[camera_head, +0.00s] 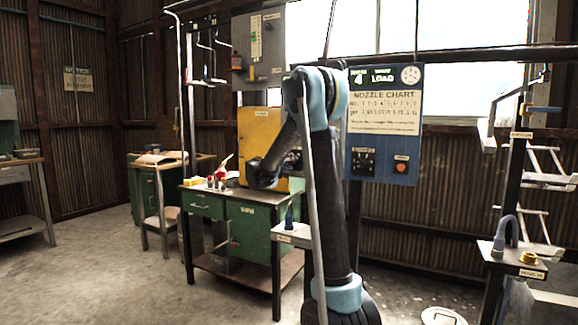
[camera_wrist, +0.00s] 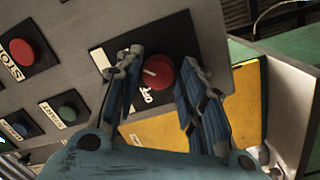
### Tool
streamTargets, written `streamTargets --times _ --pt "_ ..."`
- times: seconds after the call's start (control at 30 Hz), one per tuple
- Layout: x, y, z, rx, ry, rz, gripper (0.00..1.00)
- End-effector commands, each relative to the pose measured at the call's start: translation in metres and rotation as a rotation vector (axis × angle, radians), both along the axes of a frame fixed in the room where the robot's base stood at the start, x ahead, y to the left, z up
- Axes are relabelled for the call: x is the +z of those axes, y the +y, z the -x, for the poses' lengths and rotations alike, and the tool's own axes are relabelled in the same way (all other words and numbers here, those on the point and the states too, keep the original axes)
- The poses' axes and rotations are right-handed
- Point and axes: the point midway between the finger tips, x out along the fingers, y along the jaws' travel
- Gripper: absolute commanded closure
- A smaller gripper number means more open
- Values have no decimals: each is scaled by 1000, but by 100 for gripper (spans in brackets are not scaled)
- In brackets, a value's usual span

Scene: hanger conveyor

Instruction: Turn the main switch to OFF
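The main switch, a round red knob (camera_wrist: 158,73) on a black plate, is in the wrist view on a tilted grey panel (camera_wrist: 240,92). A short pale mark on the knob lies toward its left side. An OFF label (camera_wrist: 147,97) is just below it. My gripper (camera_wrist: 162,60) is open, with one finger on each side of the knob. Gaps show between fingers and knob; I cannot tell whether either touches. In the head view my arm reaches toward the yellow cabinet (camera_head: 258,128); the fingers and knob are not clear there.
A red STOP button (camera_wrist: 22,52) and a green START button (camera_wrist: 67,113) sit left of the knob. In the head view a green workbench (camera_head: 249,230) stands below the arm, and a blue nozzle chart board (camera_head: 384,145) hangs to its right.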

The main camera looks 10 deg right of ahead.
Motion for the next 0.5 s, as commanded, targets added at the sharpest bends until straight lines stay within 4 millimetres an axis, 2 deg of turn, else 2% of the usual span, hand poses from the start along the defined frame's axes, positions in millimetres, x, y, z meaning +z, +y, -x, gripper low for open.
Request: streamTargets --times 0.03,0.1,0.2,0.5 --pt "0 0 0 0 0 0 83" --pt "0 0 0 0 0 0 96" --pt "0 -5 0 -1 0 0 96" --pt "-1 -1 0 -2 28 35 96"
